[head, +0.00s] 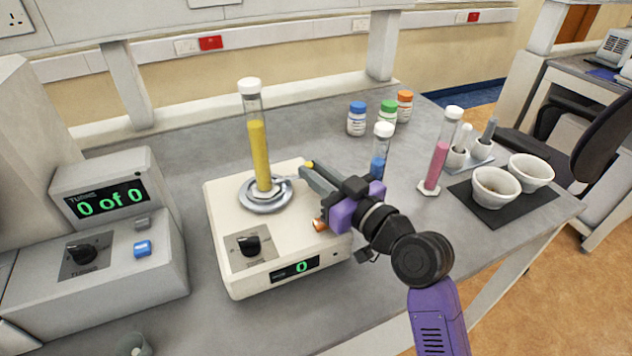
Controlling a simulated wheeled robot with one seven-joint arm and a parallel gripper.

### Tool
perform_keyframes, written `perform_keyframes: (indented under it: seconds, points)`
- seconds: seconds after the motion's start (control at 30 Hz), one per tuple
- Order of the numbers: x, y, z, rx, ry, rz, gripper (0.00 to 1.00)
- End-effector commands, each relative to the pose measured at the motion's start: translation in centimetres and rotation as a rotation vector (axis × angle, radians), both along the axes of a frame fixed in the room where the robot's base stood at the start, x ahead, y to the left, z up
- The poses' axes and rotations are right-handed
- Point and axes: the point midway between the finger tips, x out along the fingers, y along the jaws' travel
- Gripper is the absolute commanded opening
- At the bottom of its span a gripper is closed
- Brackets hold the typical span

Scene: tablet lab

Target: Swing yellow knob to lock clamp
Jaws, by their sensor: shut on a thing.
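The yellow knob (309,164) shows as a small yellow tip at the right end of the clamp's arm, at my gripper's fingertips. My gripper (306,172) reaches in from the right over the cream device and is shut on the knob, whose lower part the fingers hide. The clamp (262,202) is a grey metal ring on top of the cream device (232,278). A tall tube (260,152) with yellow contents and a white cap stands upright in the clamp. The device's display reads 0.
A grey machine (165,255) reading "0 of 0" stands at the left. A blue tube (379,166) and a pink tube (437,160) stand to the right, the blue one close behind my gripper. Several capped bottles (356,122) are behind. White bowls (493,188) sit at the right.

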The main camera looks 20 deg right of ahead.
Motion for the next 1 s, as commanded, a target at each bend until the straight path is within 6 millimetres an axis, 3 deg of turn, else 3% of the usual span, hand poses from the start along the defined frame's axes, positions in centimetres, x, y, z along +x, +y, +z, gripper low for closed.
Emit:
perform_keyframes:
  seconds: [0.03, 0.3, 0.67, 0.7, 0.77, 1.0]
  points:
    - [0.2, -0.35, -0.73, 0.0, -0.002, 0.018, 0.0]
    - [0.62, -0.48, -0.35, -0.003, -0.002, 0.129, 0.0]
    - [0.59, -0.37, -0.16, -0.004, -0.001, 0.141, 0.0]
    - [0.59, -0.38, -0.16, -0.004, -0.001, 0.141, 0.26]
    - [0.59, -0.37, -0.14, -0.003, -0.002, 0.141, 0.38]
    - [0.58, -0.35, -0.05, -0.004, -0.003, 0.141, 0.4]
